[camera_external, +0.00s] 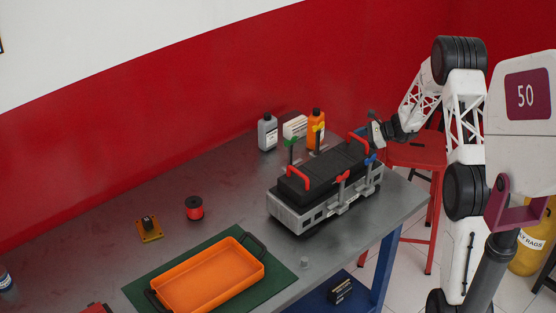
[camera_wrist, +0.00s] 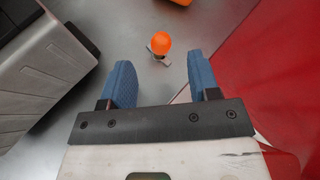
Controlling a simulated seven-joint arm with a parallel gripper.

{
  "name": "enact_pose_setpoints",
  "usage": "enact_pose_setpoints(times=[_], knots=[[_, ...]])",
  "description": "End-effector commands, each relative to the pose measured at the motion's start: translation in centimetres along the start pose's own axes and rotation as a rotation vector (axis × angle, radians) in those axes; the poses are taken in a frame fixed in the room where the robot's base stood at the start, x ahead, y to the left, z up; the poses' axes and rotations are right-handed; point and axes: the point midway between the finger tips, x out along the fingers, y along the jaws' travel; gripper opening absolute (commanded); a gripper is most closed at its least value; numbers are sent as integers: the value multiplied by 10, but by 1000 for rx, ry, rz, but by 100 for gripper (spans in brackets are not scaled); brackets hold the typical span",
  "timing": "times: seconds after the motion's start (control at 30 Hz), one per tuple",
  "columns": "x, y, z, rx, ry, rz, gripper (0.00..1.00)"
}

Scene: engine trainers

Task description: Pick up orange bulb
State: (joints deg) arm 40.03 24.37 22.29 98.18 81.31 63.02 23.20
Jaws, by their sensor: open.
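An orange bulb (camera_wrist: 161,42) with a small pale base is on the grey table, ahead of my fingers in the wrist view. My gripper (camera_wrist: 160,72) is open and empty, its two blue fingers spread to either side below the bulb in the picture. The bulb is apart from both fingers. In the external view, my gripper (camera_external: 374,134) is at the far right end of the engine trainer (camera_external: 325,183).
The engine trainer (camera_wrist: 42,68) stands close on the left in the wrist view; the red wall (camera_wrist: 265,70) is on the right. An orange bottle (camera_external: 312,142) and a grey bottle (camera_external: 267,134) stand behind the trainer. An orange tray (camera_external: 207,279) sits on a green mat (camera_external: 279,277).

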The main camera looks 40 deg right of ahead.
Motion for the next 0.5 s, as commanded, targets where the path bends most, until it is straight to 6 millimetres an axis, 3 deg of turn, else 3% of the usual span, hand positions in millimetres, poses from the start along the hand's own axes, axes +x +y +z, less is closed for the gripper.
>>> enact_pose_setpoints(times=[0.13,0.5], knots=[[9,0,0,1,0,0,56],[11,0,0,1,0,0,56]])
